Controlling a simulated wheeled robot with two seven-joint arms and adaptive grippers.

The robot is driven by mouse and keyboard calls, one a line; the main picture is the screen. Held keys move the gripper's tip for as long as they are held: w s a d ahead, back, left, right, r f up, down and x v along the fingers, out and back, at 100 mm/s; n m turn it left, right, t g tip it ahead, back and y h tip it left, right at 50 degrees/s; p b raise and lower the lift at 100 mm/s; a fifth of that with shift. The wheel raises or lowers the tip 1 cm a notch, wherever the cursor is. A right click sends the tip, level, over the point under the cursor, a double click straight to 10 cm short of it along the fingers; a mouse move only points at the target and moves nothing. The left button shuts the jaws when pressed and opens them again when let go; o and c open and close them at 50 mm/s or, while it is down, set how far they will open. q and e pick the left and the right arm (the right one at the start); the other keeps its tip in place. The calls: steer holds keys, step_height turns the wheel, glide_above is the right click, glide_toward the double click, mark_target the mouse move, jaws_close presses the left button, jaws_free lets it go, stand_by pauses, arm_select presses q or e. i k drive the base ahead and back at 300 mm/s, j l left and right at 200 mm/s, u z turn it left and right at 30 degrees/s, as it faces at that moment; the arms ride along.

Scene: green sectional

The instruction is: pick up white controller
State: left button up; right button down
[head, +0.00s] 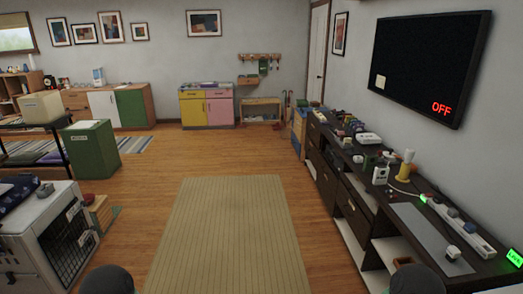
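A flat white object (368,138) lies toward the far part of the long dark sideboard on the right; it may be the white controller, but it is too small to tell. A small white item (380,175) stands nearer on the same top, and a small white and dark item (453,252) lies at the near end. Neither gripper shows. Only two dark rounded parts, likely of my own arms, show at the bottom edge.
A wall screen (430,60) reads OFF. A white crate (35,240) stands left. The beige rug (230,230) is clear.

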mark_target(381, 175)
steer(key=z, duration=1.4)
